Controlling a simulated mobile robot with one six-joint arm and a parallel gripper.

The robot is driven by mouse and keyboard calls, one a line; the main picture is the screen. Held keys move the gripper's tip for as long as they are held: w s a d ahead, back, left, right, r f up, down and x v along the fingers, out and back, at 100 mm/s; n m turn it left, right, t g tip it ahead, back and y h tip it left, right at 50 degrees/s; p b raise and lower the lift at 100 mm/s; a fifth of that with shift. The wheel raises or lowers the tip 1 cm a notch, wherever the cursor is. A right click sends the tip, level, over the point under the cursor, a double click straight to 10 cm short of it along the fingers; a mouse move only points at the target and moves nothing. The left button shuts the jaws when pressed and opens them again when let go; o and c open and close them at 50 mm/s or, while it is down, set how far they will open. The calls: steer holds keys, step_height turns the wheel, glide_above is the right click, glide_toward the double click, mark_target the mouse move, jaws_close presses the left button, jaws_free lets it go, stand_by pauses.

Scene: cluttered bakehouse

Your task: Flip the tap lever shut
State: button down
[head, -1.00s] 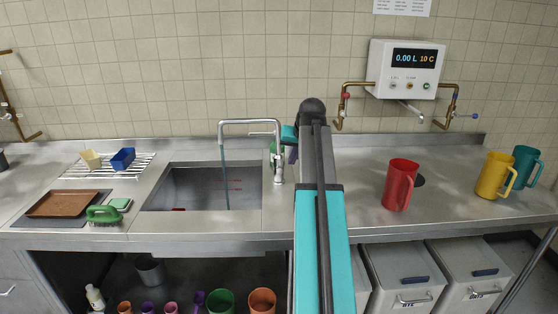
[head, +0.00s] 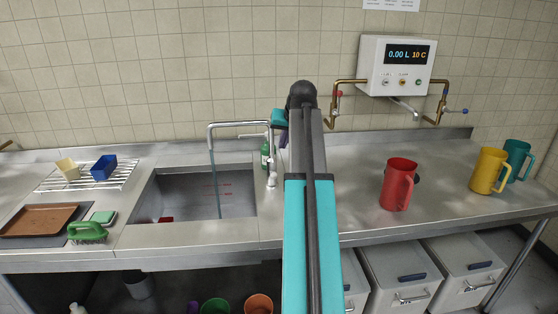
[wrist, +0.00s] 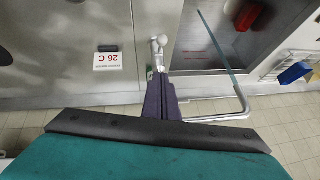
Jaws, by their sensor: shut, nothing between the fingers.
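The chrome tap (head: 209,131) stands at the back right of the sink, its spout arched left over the basin. A thin stream of water (head: 214,185) falls from it. The slim tap lever (head: 250,136) seems to point left from the column, below the spout; its joint is hard to see. My gripper (head: 283,138) is beside the top of the tap column, partly hidden by my arm. In the wrist view its purple fingers (wrist: 161,98) are shut and empty, close to the tap (wrist: 245,103); contact cannot be told.
A green bottle (head: 265,154) stands behind the tap. The sink (head: 160,205) lies left, with a wire rack (head: 118,174) and green brush (head: 87,232) beyond. A red jug (head: 397,185) stands right on open counter. A wall heater (head: 396,65) has pipes and a spout.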

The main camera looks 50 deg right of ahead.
steer(key=shift+f, duration=0.1)
steer(key=p, duration=0.3)
glide_above(274, 174)
steer(key=d, duration=0.2)
steer(key=shift+f, duration=3.75)
steer(key=shift+s+a+f+p, duration=0.15)
steer(key=shift+a+f+p, duration=0.15)
steer(key=shift+f, duration=0.4)
steer(key=shift+s+a+f+p, duration=0.15)
steer(key=shift+f+p, duration=0.1)
steer(key=shift+f, duration=0.5)
steer(key=shift+s+a+f+p, duration=0.1)
steer(key=shift+a+f+p, duration=0.2)
steer(key=shift+f, duration=0.4)
steer(key=shift+s+d+f+b, duration=0.1)
steer(key=shift+s+f+b, duration=0.2)
steer(key=shift+b, duration=0.1)
